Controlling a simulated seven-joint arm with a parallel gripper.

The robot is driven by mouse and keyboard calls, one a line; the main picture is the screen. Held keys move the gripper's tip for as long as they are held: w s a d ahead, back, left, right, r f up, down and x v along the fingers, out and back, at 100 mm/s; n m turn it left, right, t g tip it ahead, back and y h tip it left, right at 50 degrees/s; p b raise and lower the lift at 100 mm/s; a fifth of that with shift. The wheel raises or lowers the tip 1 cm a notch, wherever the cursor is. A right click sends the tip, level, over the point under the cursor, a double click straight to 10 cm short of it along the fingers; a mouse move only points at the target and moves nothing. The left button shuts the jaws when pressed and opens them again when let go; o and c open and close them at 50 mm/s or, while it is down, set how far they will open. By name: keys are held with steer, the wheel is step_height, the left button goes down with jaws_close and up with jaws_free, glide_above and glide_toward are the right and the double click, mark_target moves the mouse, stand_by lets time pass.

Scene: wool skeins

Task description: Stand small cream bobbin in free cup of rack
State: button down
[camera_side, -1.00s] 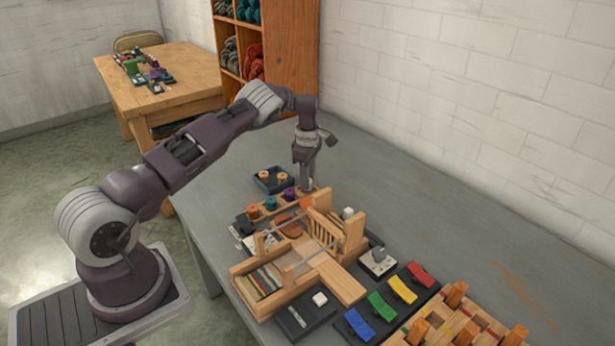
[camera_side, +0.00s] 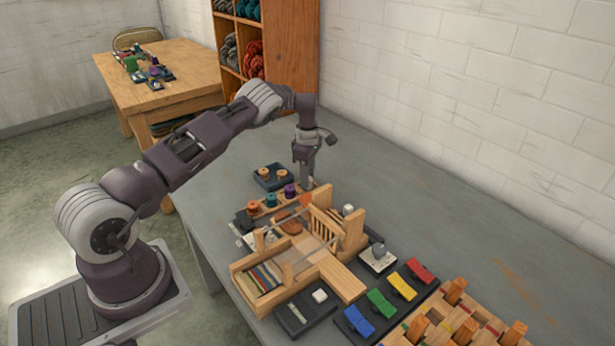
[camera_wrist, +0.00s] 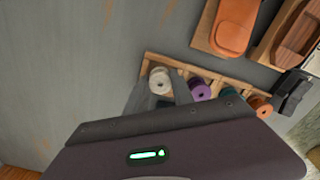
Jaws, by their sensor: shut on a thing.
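The small cream bobbin (camera_wrist: 160,78) is upright between the fingers of my gripper (camera_wrist: 166,96) in the wrist view. My gripper is shut on it. The bobbin is at the end of the wooden rack (camera_wrist: 149,62), beside the purple bobbin (camera_wrist: 200,89). A teal bobbin (camera_wrist: 230,97) and an orange bobbin (camera_wrist: 262,106) stand farther along the row. In the side view my gripper (camera_side: 307,183) points down at the rack's far end. The fingers largely hide the cream bobbin there. I cannot tell whether its base rests in the cup.
A dark tray with orange-topped bobbins (camera_side: 272,178) lies behind the rack. A wooden loom (camera_side: 300,260) stands just in front of it. Coloured pads (camera_side: 381,306) and a pegged wooden frame (camera_side: 460,325) lie nearer right. The grey table beside the wall is clear.

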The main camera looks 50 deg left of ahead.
steer(key=shift+f, duration=0.15)
steer(key=c, duration=0.6)
jaws_free()
steer(key=shift+r, duration=3.75)
